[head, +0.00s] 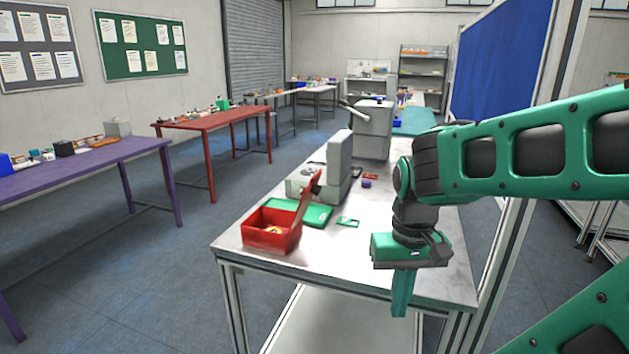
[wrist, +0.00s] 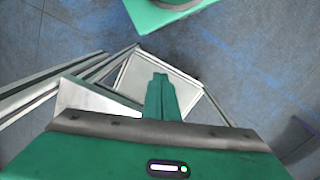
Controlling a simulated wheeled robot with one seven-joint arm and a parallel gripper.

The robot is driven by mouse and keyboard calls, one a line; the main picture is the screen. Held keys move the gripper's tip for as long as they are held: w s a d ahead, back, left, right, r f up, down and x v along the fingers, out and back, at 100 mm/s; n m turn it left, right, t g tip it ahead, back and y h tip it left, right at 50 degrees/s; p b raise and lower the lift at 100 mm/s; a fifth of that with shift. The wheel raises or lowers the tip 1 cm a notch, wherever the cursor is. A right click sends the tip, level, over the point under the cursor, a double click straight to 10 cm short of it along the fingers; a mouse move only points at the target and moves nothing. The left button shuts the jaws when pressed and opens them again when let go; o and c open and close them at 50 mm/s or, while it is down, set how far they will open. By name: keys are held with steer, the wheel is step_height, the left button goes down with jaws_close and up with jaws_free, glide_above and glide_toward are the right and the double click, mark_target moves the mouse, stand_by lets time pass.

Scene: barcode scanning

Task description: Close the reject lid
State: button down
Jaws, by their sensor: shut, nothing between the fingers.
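The red reject box (head: 271,231) stands at the near left corner of the white table, with small items inside. Its red lid (head: 308,194) stands open, tilted up and leaning right from the box's right side. My gripper (head: 401,312) hangs pointing down near the table's front edge, to the right of the box and well apart from it. Its green fingers are together and empty. In the wrist view my gripper (wrist: 163,82) is seen against the table's corner and frame; neither box nor lid shows there.
A green tray (head: 316,214) lies just behind the box, beside a small green card (head: 347,222). A grey scanner-like machine (head: 337,167) stands behind them. The tabletop (head: 335,261) between box and gripper is clear. An upright metal post (head: 508,245) stands right of the table.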

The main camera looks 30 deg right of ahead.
steer(key=shift+w+d, duration=0.15)
steer(key=shift+w, duration=0.15)
